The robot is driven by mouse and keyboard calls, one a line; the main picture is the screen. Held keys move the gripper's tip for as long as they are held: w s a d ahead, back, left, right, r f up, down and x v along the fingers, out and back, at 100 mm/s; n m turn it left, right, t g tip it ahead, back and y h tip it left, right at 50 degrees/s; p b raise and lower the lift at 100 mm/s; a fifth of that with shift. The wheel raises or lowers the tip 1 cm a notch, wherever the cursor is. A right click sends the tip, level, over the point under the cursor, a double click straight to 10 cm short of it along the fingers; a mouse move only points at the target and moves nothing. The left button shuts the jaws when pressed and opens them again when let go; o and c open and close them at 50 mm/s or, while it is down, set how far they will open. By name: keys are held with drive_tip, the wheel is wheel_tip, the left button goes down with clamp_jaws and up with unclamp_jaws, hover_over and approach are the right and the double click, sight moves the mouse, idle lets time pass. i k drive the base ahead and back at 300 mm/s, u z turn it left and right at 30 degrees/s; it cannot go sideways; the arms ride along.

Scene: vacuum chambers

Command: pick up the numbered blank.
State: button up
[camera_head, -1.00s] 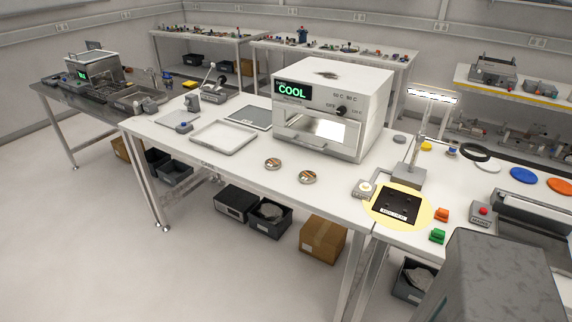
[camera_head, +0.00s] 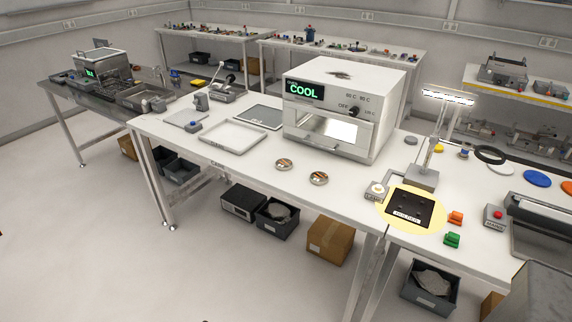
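Two small round discs in metal-coloured rims, with dark and orange markings, lie on the white bench: a left disc (camera_head: 285,164) and a right disc (camera_head: 318,178). I cannot read a number on either, and cannot tell whether one is the numbered blank. A black square plate (camera_head: 409,207) with a white label lies in a yellow lit circle under a lamp. My gripper does not show in this view.
A white oven (camera_head: 345,105) reading COOL stands behind the discs. An empty pale tray (camera_head: 233,137) lies left of them. Floor in front of the bench (camera_head: 120,270) is clear at left.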

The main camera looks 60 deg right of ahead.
sight(284, 163)
drive_tip(key=u, duration=0.05)
drive_tip(key=i, duration=1)
drive_tip(key=z, duration=0.05)
